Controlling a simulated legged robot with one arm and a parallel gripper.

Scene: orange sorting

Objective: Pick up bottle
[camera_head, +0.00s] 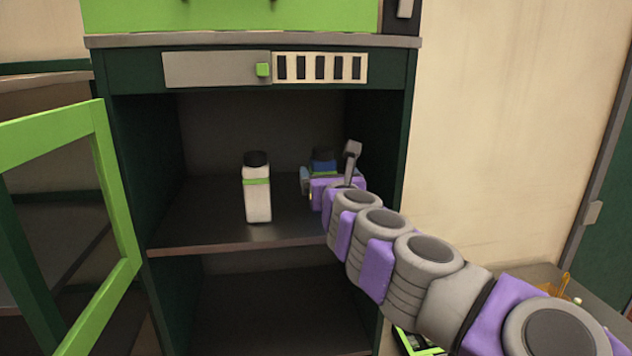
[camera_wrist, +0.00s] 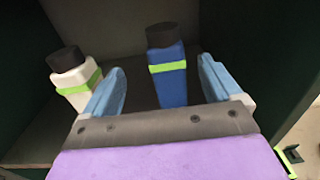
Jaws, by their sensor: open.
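A white bottle (camera_head: 257,198) with a black cap and green band stands on the cabinet's shelf, left of my arm. It also shows at the left of the wrist view (camera_wrist: 78,84), outside my left finger. A blue bottle (camera_wrist: 169,87) with a black cap and green band stands ahead of my gripper, between the finger lines. In the head view the blue bottle (camera_head: 324,162) is mostly hidden behind my gripper. My gripper (camera_wrist: 163,88) is open and inside the cabinet. Whether its fingers reach around the blue bottle is hard to tell; no contact shows.
The bottles stand on the upper shelf (camera_head: 200,232) of a dark green cabinet, with a lower compartment below. The cabinet's side walls bound the space. A green-framed door (camera_head: 118,195) stands open at the left. The shelf left of the white bottle is clear.

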